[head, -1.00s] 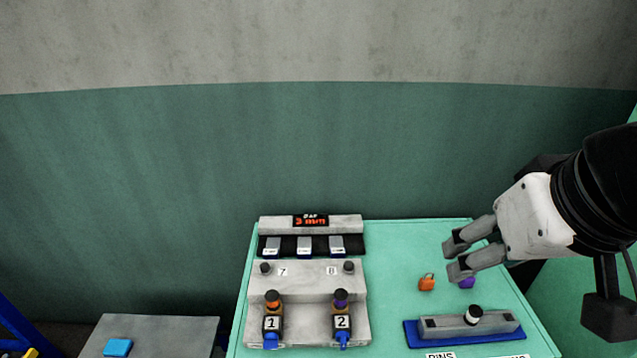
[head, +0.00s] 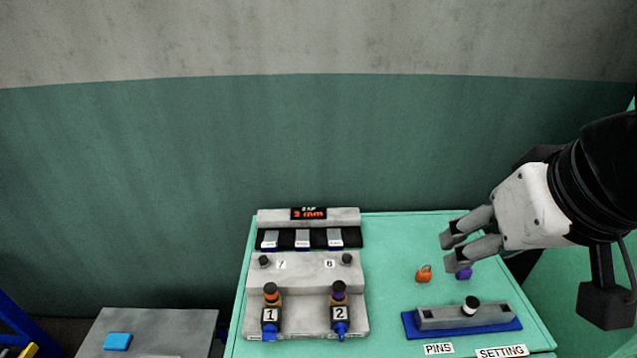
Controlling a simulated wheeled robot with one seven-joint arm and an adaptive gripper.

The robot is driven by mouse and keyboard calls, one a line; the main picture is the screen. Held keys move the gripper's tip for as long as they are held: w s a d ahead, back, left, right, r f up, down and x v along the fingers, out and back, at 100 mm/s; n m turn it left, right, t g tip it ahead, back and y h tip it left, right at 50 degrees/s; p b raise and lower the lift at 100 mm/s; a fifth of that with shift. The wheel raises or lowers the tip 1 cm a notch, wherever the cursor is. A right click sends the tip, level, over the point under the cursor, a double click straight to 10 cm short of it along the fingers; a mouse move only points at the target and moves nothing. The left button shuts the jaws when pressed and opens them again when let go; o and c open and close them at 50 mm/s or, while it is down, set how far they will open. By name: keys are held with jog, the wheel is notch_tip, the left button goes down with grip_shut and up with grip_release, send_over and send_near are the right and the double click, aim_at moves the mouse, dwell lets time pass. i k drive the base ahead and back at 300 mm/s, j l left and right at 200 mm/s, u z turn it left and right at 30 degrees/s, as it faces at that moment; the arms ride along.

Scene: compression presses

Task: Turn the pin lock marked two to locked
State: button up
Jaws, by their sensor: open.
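The pin lock marked two (head: 340,317) stands at the right front of the grey press block (head: 306,269). It has a dark body, a purple band, a black top and a blue piece at its foot that points toward me. The lock marked one (head: 271,315), with an orange band, stands to its left, its blue piece also at its foot. My gripper (head: 451,251) is open and empty over the right part of the green table, well to the right of lock two and apart from it.
An orange piece (head: 424,274) and a purple piece (head: 464,272) lie by my gripper. A blue-based grey holder (head: 461,322) with a black-and-white knob stands at right front, behind labels PINS and SETTING. A red display (head: 309,213) tops the press. Green table (head: 385,300) is clear between press and holder.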

aim_at(340, 329)
jog(key=u, duration=0.45)
jog(key=k+j+z, duration=0.2)
jog(key=j+z, duration=0.2)
jog(key=j, duration=0.2)
jog(key=k+j, duration=0.1)
jog(key=k, duration=0.55)
